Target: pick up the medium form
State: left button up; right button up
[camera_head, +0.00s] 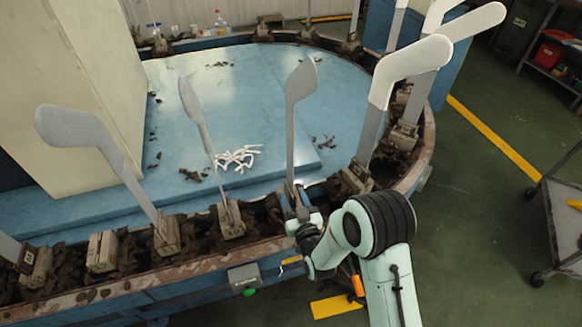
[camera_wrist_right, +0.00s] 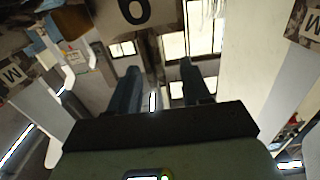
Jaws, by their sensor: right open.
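Several upright foot-shaped forms stand in blocks around the rim of the round blue table. A bare grey form (camera_head: 300,82) rises right behind my right gripper (camera_head: 292,203), which is low at its base. In the right wrist view my right gripper (camera_wrist_right: 160,78) is open, its two dark fingers apart. Between them I cannot make out anything clearly held. Blocks marked M show at the left (camera_wrist_right: 12,76) and right (camera_wrist_right: 308,24) edges of that view. A plate with a rounded character (camera_wrist_right: 132,12) is ahead of the fingers. I cannot match these marks to forms in the head view. My left gripper is out of view.
An empty-looking block (camera_head: 102,250) sits on the near rim. White scraps (camera_head: 237,158) lie on the blue table (camera_head: 230,100). A grey cart (camera_head: 565,225) stands at the right.

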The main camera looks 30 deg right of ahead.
aim_at(287, 182)
jog(key=b+x, duration=0.1)
jog(key=x, duration=0.3)
jog(key=shift+w+d+f, duration=0.2)
jog(key=shift+w, duration=0.1)
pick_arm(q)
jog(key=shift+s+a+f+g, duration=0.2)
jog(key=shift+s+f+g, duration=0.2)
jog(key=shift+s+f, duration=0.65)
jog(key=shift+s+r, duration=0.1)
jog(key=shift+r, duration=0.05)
pick_arm(e)
grip_shut()
jog(key=shift+r, duration=0.15)
